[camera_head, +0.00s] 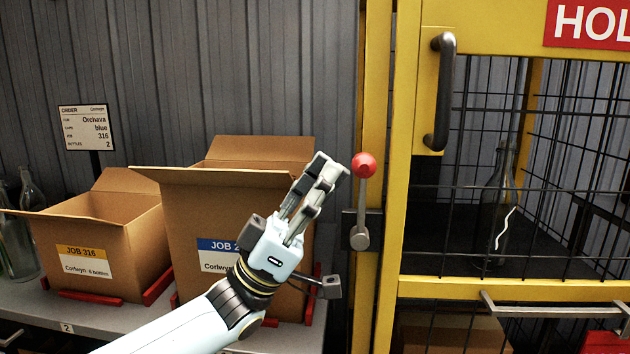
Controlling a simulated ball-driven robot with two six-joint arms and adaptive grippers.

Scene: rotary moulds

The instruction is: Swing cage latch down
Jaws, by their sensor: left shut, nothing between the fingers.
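The cage latch (361,205) is a grey lever with a red ball knob (364,165) at its top. It stands upright on a dark plate on the yellow post, with its round pivot at the bottom. My left gripper (330,165) is shut and empty, just left of the red knob, its fingertips pointing up and right. I cannot tell whether the fingertips touch the knob. The yellow cage door (405,200) is right of the latch, with a dark vertical handle (442,92). My right gripper is not in view.
Two open cardboard boxes, JOB 316 (135,237) and a larger one (185,215) behind my left gripper, stand on a grey shelf (50,310). A clear bottle (497,205) stands inside the cage. A metal bar (550,311) crosses the cage's lower front.

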